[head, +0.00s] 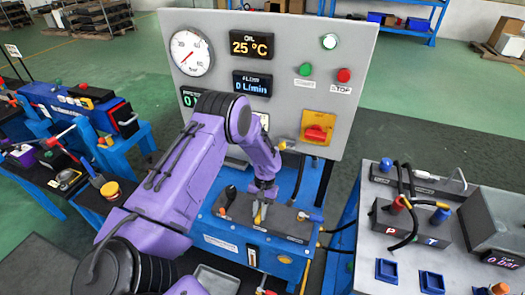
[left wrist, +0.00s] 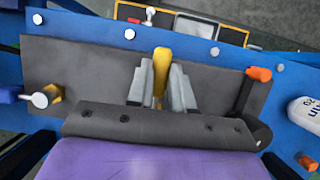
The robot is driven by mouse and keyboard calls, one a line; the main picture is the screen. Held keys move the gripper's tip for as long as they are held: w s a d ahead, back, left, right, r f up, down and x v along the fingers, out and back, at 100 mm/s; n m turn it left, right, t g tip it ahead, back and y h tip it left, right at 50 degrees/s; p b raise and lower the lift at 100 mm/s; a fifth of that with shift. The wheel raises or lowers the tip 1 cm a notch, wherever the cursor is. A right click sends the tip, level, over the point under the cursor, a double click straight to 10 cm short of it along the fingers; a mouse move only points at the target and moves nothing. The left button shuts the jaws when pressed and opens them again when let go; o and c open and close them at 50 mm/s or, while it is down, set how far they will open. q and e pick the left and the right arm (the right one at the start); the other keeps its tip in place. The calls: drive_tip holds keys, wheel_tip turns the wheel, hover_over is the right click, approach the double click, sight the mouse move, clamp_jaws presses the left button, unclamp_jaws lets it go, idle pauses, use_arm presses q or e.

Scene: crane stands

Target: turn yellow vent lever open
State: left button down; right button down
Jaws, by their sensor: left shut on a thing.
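The yellow vent lever (left wrist: 161,62) stands up from a dark grey block in the left wrist view. My left gripper (left wrist: 160,88) has its two grey fingers on either side of it, shut on it. In the head view, my left gripper (head: 262,207) reaches down to the grey block on the blue stand, with a bit of the yellow lever (head: 257,218) showing at the fingers. The fingers hide the lower part of the lever. My right gripper is not in view.
A grey panel (head: 355,60) with a pressure gauge (head: 191,53), displays and buttons stands behind the blue stand (head: 240,245). A grey bench (head: 400,255) with hoses is at right.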

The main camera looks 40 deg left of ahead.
use_arm(q)
drive_tip(key=shift+w+a+r, duration=0.15)
drive_tip(key=shift+w, duration=0.1)
drive_tip(key=c, duration=1)
unclamp_jaws()
drive_tip(key=shift+s, duration=0.1)
